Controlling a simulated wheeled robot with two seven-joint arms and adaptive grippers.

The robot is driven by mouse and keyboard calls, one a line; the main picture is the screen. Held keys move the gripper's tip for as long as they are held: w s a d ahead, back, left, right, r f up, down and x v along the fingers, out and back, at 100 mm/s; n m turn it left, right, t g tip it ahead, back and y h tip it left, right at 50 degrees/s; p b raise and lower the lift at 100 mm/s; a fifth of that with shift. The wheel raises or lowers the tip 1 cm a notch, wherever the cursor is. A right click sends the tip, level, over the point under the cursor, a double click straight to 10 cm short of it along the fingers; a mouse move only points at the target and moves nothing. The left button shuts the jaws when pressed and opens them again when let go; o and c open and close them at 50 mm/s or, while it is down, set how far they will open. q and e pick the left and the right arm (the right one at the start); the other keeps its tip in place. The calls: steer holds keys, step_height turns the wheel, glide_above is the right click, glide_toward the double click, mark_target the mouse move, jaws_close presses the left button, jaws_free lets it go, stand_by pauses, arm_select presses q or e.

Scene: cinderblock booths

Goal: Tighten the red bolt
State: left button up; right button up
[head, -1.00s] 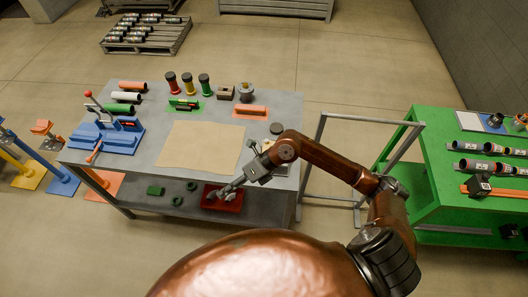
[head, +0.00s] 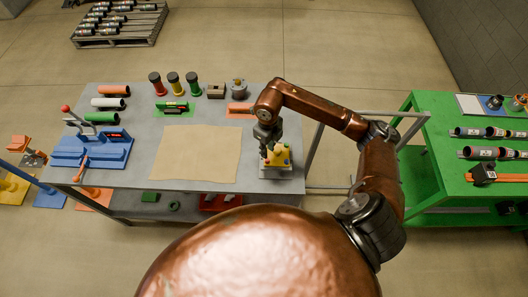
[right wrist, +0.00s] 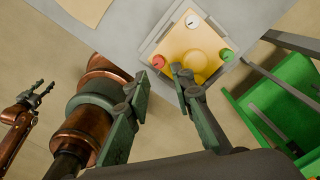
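A fixture with a yellow domed top (head: 277,158) stands on the grey table's front right corner. In the right wrist view, the red bolt (right wrist: 158,61) sits at the left of its yellow plate (right wrist: 187,40), with a green bolt (right wrist: 228,55) at the right and a white round part (right wrist: 192,21) at the back. My right gripper (head: 268,147) points down over the fixture. In the right wrist view its fingers (right wrist: 160,80) are spread and empty, close to the red bolt; contact cannot be told. My left gripper (right wrist: 44,88) appears open, away from the table.
A tan sheet (head: 197,153) lies on the grey table (head: 140,170), left of the fixture. A blue press (head: 92,150) stands at its left end. Bottles (head: 174,83) and small blocks line the back. A metal frame (head: 372,114) and green table (head: 420,165) are at the right.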

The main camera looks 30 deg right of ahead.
mark_target(267, 160)
step_height(267, 160, down, 5)
steer(key=shift+s+a+f+p, duration=0.1)
steer(key=shift+s+a+p, duration=0.05)
steer(key=shift+p, duration=0.55)
steer(key=shift+f, duration=0.7)
arm_select(q)
steer(key=shift+g, duration=0.3)
steer(key=shift+s+a+r, duration=0.1)
steer(key=shift+s+r, duration=0.2)
steer(key=shift+s, duration=0.45)
steer(key=shift+s+a+r, duration=0.1)
steer(key=shift+s+r, duration=0.15)
steer(key=shift+s, duration=0.45)
steer(key=shift+s+r, duration=0.3)
steer(key=shift+s, duration=0.45)
arm_select(e)
jaws_close()
